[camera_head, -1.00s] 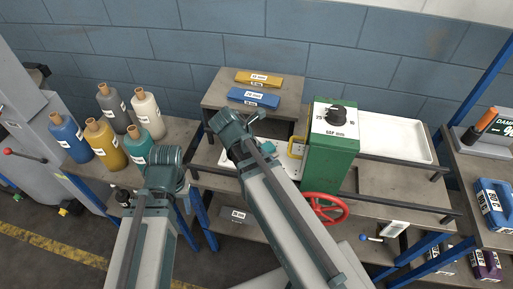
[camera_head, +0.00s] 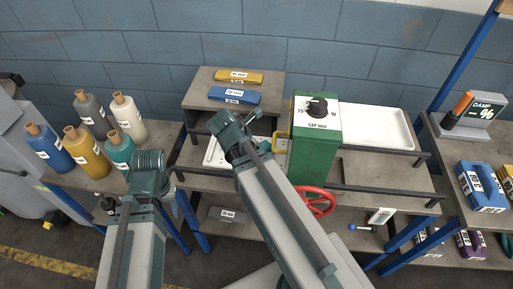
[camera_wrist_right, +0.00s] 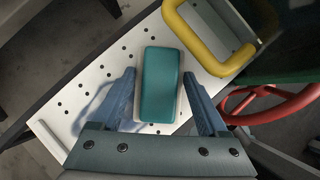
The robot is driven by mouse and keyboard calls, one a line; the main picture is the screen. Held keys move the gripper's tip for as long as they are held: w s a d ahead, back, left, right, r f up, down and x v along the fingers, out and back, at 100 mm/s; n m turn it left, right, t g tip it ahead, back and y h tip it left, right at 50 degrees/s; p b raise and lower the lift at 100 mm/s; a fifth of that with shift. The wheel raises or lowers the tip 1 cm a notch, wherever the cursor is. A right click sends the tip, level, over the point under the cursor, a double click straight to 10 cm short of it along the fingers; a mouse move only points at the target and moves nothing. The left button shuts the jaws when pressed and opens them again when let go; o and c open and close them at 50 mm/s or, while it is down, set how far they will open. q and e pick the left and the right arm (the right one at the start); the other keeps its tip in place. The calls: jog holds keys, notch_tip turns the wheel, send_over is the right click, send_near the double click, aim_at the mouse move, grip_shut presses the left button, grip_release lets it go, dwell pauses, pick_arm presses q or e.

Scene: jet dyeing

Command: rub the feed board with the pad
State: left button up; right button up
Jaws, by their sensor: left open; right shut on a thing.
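The feed board (camera_wrist_right: 107,72) is a white plate with rows of small holes. In the head view it shows partly beside my right wrist (camera_head: 215,153), left of the green machine. The teal pad (camera_wrist_right: 161,85) lies between the fingers of my right gripper (camera_wrist_right: 160,74), over the board. The gripper is shut on it. Whether the pad touches the board I cannot tell. In the head view my right arm hides the pad and part of the board. My left gripper (camera_head: 150,178) is open beside the bottle shelf, its fingers mostly hidden.
A green machine (camera_head: 314,150) with a black knob, a yellow handle (camera_head: 280,142) and a red handwheel (camera_head: 316,201) stands right of the board. Several bottles (camera_head: 86,155) stand left. Yellow and blue boxes (camera_head: 235,95) lie on the raised shelf.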

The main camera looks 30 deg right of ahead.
jog(key=shift+a+f, duration=0.1)
jog(key=shift+a, duration=0.05)
jog(key=shift+w+a, duration=1)
jog(key=shift+a, duration=0.3)
jog(key=shift+w+a+f, duration=0.1)
jog(key=shift+w+a, duration=0.35)
jog(key=shift+a, duration=0.3)
jog(key=shift+w+a, duration=0.45)
jog(key=shift+a, duration=0.3)
jog(key=shift+w, duration=0.1)
jog(key=shift+w+a, duration=0.45)
jog(key=shift+a, duration=0.2)
jog(key=shift+w+a, duration=0.45)
jog(key=shift+a, duration=0.2)
jog(key=shift+a, duration=0.1)
